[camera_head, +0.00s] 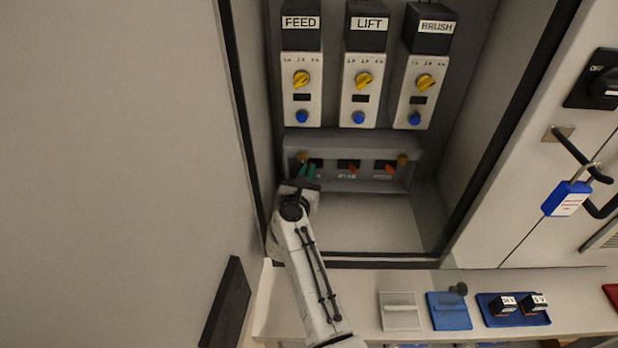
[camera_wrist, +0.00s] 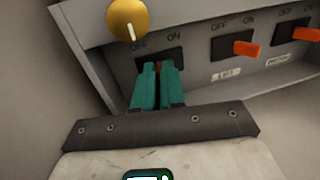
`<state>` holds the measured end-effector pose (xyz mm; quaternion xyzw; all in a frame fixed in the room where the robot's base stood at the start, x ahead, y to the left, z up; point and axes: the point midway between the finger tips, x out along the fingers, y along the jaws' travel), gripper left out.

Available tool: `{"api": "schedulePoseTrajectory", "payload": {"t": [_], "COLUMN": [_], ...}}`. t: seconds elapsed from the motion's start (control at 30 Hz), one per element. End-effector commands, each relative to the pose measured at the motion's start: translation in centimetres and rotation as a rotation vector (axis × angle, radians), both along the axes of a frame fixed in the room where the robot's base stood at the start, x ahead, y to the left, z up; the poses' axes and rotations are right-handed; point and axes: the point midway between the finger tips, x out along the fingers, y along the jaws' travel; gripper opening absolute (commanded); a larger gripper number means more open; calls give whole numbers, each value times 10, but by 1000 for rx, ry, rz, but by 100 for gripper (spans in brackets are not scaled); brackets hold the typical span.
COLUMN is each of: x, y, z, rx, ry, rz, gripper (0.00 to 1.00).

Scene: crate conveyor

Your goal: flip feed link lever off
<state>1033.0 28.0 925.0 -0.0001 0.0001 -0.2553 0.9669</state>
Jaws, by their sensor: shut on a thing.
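The feed link lever sits in the leftmost black switch plate (camera_wrist: 174,56) on the low grey panel, with OFF and ON labels above it. Only an orange-brown sliver of the lever (camera_wrist: 158,66) shows between my fingertips in the wrist view, so I cannot tell which side it points to. My gripper (camera_wrist: 158,72) has two green fingers shut on this lever, close against the panel. In the head view my gripper (camera_head: 308,172) reaches the left end of the panel and hides most of the lever.
Two more orange levers, the middle one (camera_wrist: 246,48) and the right one (camera_wrist: 306,34), stand beside it. A yellow knob (camera_wrist: 128,18) is just above left of my fingers. The cabinet's left side wall is close. FEED (camera_head: 301,85), LIFT and BRUSH units hang above.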

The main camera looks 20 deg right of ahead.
Motion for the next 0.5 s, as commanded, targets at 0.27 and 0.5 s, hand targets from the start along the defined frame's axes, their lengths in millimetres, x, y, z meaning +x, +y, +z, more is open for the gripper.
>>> {"api": "schedulePoseTrajectory", "payload": {"t": [0.27,0.5], "x": [1,1], "y": [1,0], "z": [2,2], "rx": [1,1], "ry": [-3,-3], "rz": [-3,-3], "gripper": [0,22]}}
